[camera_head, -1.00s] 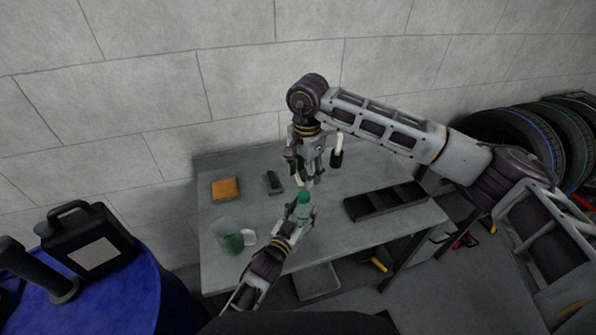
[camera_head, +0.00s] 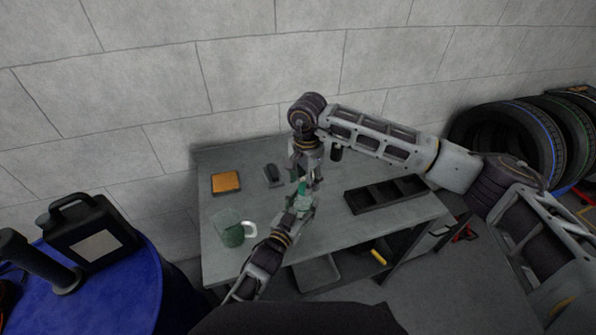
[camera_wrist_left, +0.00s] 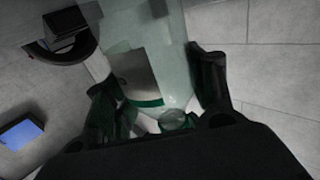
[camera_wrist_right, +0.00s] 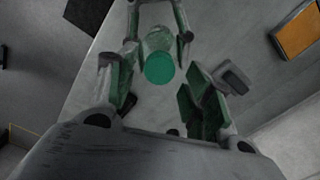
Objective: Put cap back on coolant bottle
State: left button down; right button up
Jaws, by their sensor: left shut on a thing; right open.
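The coolant bottle (camera_head: 302,189) is small, translucent and greenish. My left gripper (camera_head: 299,205) is shut on it and holds it above the table. A flat round green cap (camera_wrist_right: 159,67) shows at the bottle's top in the right wrist view; I cannot tell how firmly it sits. My right gripper (camera_head: 305,172) is just above the bottle in the head view. Its fingers are apart in the right wrist view (camera_wrist_right: 165,100), with nothing between them. In the left wrist view a translucent body with a green band (camera_wrist_left: 150,65) fills the middle.
On the grey table (camera_head: 330,235) stand a translucent jug (camera_head: 229,233) with green liquid, an orange block (camera_head: 226,182), a dark item (camera_head: 273,175) and a black compartment tray (camera_head: 385,195). A blue drum (camera_head: 120,290) bears a black canister (camera_head: 88,235) at left.

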jog(key=shift+f, duration=0.95)
